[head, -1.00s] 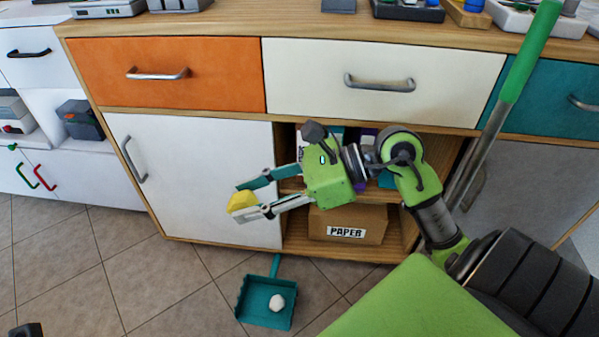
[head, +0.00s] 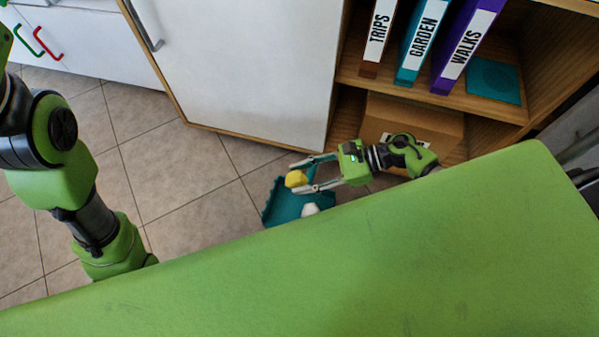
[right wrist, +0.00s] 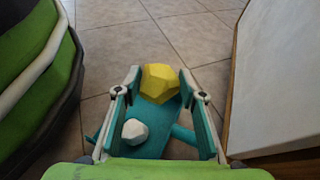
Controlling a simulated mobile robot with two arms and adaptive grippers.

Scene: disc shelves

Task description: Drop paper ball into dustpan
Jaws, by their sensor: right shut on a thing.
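A yellow crumpled paper ball (head: 296,179) is held between the fingertips of my right gripper (head: 298,177). The gripper is shut on it, above the teal dustpan (head: 283,207) on the tiled floor. A white paper ball (head: 310,209) lies in the dustpan, partly hidden by my green body in the head view. In the right wrist view, the yellow ball (right wrist: 160,83) sits between the fingertips, with the dustpan (right wrist: 155,146) and white ball (right wrist: 135,131) below. My left arm shows at the left of the head view, but its gripper is hidden.
A wooden cabinet has a white door (head: 250,60) beside open shelves with several binders (head: 424,40). A cardboard box (head: 440,120) stands on the bottom shelf, behind my right arm. Bare floor tiles (head: 185,170) lie left of the dustpan.

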